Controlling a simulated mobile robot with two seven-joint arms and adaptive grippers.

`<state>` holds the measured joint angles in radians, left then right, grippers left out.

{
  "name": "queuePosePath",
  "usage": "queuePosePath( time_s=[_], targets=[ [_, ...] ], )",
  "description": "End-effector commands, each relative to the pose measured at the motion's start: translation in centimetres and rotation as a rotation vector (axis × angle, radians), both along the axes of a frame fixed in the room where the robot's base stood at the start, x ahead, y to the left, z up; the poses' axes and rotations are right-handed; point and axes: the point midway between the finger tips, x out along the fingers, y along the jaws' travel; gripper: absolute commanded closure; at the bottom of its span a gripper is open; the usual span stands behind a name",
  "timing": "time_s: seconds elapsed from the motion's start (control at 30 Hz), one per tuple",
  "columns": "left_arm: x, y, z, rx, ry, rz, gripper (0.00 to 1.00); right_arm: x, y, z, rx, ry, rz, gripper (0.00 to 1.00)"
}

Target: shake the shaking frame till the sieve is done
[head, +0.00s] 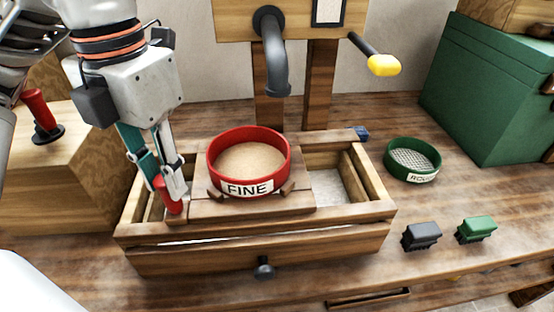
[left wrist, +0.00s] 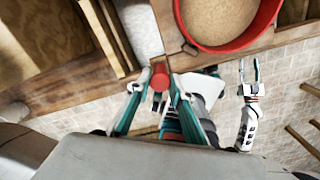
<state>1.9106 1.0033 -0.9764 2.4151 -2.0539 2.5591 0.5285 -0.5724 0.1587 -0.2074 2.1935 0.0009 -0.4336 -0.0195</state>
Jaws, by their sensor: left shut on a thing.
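The red sieve (head: 248,187), labelled FINE, sits level on the wooden shaking frame (head: 290,199), between small wooden blocks. Pale tan meal (head: 248,159) covers its mesh; it also shows in the left wrist view (left wrist: 218,18). The frame lies across an open wooden box (head: 378,207). A red handle (head: 172,193) stands at the frame's left end. My left gripper (head: 168,182) is shut on this handle, its fingers on either side. In the left wrist view, my right gripper (left wrist: 249,72) shows small, its fingers apart and empty.
A grey spout (head: 277,75) and a yellow-tipped crank (head: 383,65) hang above the bench behind the sieve. A green-rimmed sieve (head: 412,172), a dark clip-like block (head: 421,236) and a green one (head: 476,230) stand right. A red lever (head: 38,110) stands left.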

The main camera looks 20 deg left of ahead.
Motion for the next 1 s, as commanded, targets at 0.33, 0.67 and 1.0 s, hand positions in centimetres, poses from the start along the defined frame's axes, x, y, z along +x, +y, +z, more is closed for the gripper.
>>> queuePosePath(
  time_s=[0.33,0.67,1.0],
  targets=[
    [-1.1,1.8,0.1,0.001,-0.003,0.006,0.94,0.5,-0.1,0.9,-0.001,-0.016,0.000,0.60],
    [-3.6,5.9,0.2,0.000,-0.004,0.008,0.94,1.5,-0.1,3.0,-0.001,-0.048,-0.001,0.60],
    [-4.5,7.9,-0.4,0.001,0.002,0.004,0.94,-0.7,0.0,-1.6,-0.001,0.026,-0.001,0.60]
  ],
)
